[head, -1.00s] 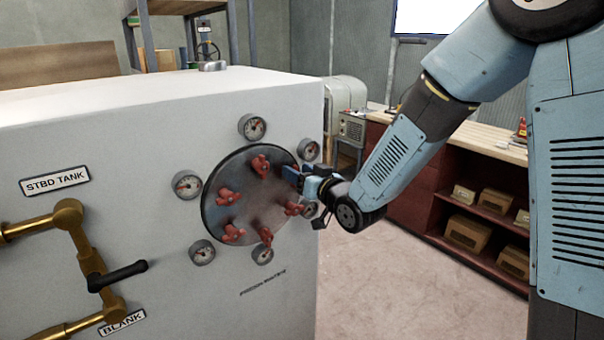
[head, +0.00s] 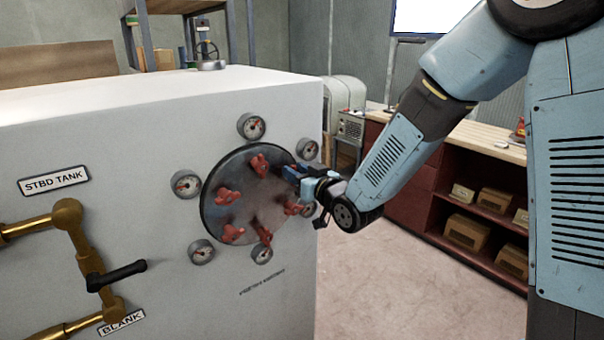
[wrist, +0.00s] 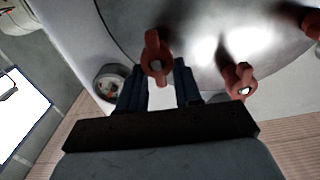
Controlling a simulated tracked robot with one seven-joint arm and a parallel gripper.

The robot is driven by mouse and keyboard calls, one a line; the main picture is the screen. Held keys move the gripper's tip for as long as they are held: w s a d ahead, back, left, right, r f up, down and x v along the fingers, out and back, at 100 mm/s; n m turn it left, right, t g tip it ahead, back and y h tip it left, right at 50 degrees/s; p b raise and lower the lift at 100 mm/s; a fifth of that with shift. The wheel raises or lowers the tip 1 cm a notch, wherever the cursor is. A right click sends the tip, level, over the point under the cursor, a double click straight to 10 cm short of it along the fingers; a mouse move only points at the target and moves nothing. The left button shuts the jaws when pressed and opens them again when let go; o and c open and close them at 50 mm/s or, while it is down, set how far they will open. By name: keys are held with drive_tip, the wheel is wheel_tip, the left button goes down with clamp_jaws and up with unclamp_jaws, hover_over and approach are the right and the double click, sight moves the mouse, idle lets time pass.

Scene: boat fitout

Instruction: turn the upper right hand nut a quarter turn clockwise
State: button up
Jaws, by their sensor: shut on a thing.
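A dark round cover (head: 245,212) on the white tank's front carries several red wing nuts. My gripper (head: 291,172) is at the cover's upper right edge and hides the upper right nut in the head view. In the wrist view that red nut (wrist: 155,58) stands between the two dark blue fingertips of my gripper (wrist: 160,80), which are shut on it. Another red nut (wrist: 238,82) is to its right there, apart from the fingers. In the head view the top nut (head: 259,165) and the lower right nut (head: 293,208) are clear of my gripper.
Small gauges ring the cover; one (head: 307,149) is just above my gripper, and one (wrist: 112,85) is left of the fingers in the wrist view. Brass pipes (head: 68,215) with a black lever (head: 125,274) are at left. A bench (head: 490,140) stands behind my arm.

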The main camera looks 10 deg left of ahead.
idle(0.3)
drive_tip(key=o, duration=1)
